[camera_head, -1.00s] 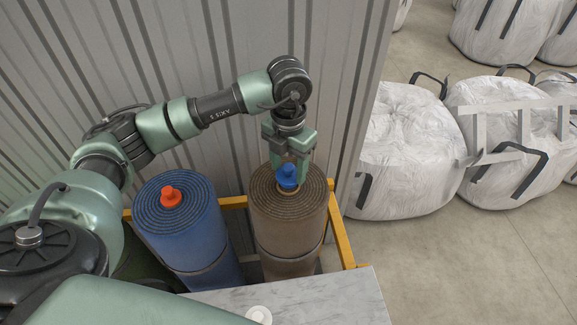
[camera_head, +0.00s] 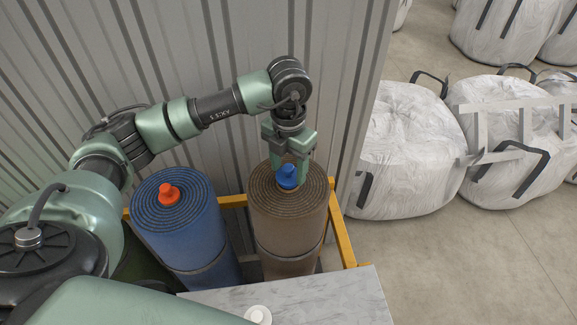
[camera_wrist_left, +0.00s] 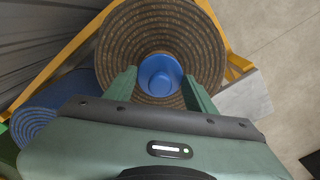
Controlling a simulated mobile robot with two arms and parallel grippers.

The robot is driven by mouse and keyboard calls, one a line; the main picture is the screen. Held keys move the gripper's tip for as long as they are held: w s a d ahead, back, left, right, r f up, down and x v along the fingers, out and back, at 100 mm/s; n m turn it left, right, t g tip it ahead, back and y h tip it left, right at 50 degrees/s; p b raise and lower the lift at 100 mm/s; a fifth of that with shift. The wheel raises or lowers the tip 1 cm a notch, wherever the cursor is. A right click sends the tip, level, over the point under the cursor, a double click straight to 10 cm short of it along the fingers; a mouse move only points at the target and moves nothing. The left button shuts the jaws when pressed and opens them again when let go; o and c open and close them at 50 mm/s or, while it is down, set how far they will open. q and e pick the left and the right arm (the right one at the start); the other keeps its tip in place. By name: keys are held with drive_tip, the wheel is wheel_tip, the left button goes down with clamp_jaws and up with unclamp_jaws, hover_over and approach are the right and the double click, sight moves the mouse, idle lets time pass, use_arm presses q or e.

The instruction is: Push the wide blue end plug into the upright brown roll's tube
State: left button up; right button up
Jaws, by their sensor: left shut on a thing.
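The wide blue end plug (camera_head: 287,177) is at the middle of the upright brown roll's top, over the tube mouth. Its wide flange hides the tube opening, and I cannot tell how deep it sits. The brown roll (camera_head: 288,228) stands upright in a yellow frame. My left gripper (camera_head: 290,168) comes from above and is shut on the plug. In the left wrist view its two fingers lie on either side of the blue plug (camera_wrist_left: 160,74), with the coiled brown roll (camera_wrist_left: 122,48) around it. My right gripper is not in view.
A blue roll (camera_head: 185,228) with an orange plug (camera_head: 168,194) stands left of the brown one. A yellow frame (camera_head: 343,240) surrounds them. A grey tabletop (camera_head: 320,298) with a white round piece (camera_head: 258,315) is in front. A corrugated wall (camera_head: 225,55) is behind; white bags (camera_head: 405,150) stand right.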

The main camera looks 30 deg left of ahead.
sight(289, 167)
use_arm(q)
drive_tip(key=shift+f+b, duration=0.85)
drive_tip(key=shift+f, duration=0.2)
drive_tip(key=o, duration=1.5)
drive_tip(key=shift+c, duration=0.2)
wheel_tip(289, 167, up, 7)
drive_tip(key=shift+r+b, duration=0.2)
drive_tip(key=shift+b, duration=0.6)
drive_tip(key=shift+r, duration=0.25)
